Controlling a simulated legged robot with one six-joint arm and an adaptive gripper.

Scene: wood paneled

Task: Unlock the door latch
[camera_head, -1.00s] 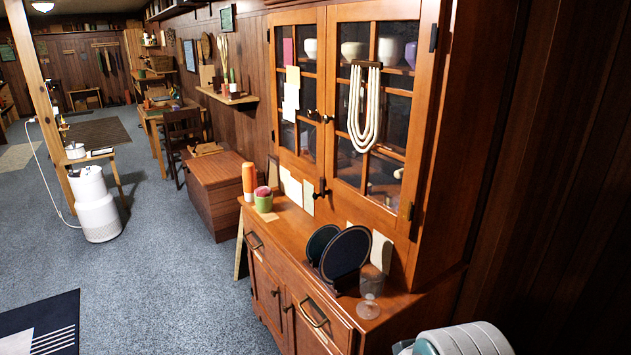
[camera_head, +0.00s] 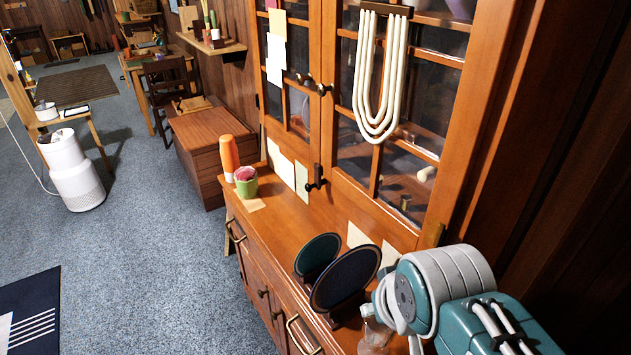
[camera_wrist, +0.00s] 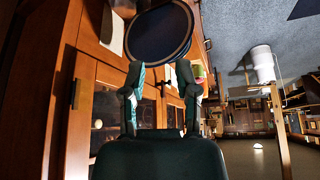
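The cabinet (camera_head: 325,130) has two glass-paned wooden doors, both closed. A small dark latch (camera_head: 316,180) sits low on the seam between them, above the counter. Two round door knobs (camera_head: 312,84) are higher on the same seam. My arm enters at the lower right of the head view, and my gripper is not clearly visible there. In the wrist view my gripper (camera_wrist: 160,68) has its two fingers spread apart with nothing held between them. The dark round plate (camera_wrist: 158,32) shows beyond the fingertips. I cannot clearly make out the latch in the wrist view.
Two dark plates (camera_head: 345,278) stand on the counter (camera_head: 285,220) near my arm, and a glass (camera_head: 375,335) is partly hidden by it. An orange cylinder (camera_head: 229,158) and a green pot (camera_head: 246,181) stand at the counter's left. White loops (camera_head: 380,75) hang on the right door.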

